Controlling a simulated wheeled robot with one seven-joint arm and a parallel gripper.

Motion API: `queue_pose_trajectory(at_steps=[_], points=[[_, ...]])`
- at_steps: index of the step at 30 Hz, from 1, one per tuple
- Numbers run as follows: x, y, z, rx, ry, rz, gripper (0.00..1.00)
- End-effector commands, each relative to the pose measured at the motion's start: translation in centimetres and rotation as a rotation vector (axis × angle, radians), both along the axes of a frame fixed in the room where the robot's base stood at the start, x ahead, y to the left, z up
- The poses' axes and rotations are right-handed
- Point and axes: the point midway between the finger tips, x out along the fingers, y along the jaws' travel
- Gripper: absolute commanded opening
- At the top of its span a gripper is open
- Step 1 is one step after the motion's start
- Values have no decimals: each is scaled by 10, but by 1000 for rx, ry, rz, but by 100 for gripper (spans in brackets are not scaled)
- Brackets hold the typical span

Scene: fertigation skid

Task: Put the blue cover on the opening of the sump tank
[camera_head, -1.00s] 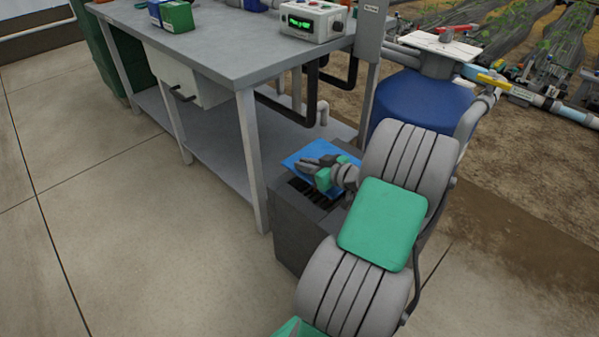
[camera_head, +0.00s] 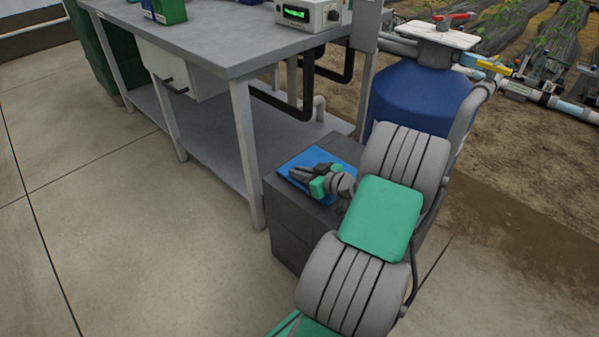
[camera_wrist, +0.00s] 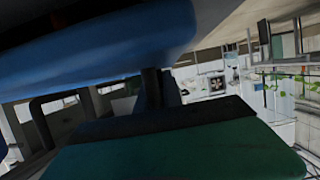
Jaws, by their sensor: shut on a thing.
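The blue cover (camera_head: 312,155) lies roughly flat over the top of the grey sump tank (camera_head: 290,232) in the head view. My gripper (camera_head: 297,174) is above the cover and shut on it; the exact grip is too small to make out. The dark opening of the tank is hidden from this side. I cannot tell whether the cover rests on the rim or hovers just above it. The wrist view shows my green gripper body and a broad blue surface, too close to identify surely.
A grey workbench (camera_head: 215,50) stands left of the tank, one leg close beside it. A dark bent pipe (camera_head: 290,108) hangs under the bench. A large blue vessel (camera_head: 415,100) stands behind the tank to the right. Open floor (camera_head: 150,240) lies to the left.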

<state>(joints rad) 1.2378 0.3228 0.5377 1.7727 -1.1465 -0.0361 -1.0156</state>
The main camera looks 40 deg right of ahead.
Motion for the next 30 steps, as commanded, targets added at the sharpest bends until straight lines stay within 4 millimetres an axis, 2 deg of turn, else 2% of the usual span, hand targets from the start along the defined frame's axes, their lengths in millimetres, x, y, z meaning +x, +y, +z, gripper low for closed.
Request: queue_pose_trajectory(at_steps=[30], points=[[0,0,-23,0,3,-1,0]])
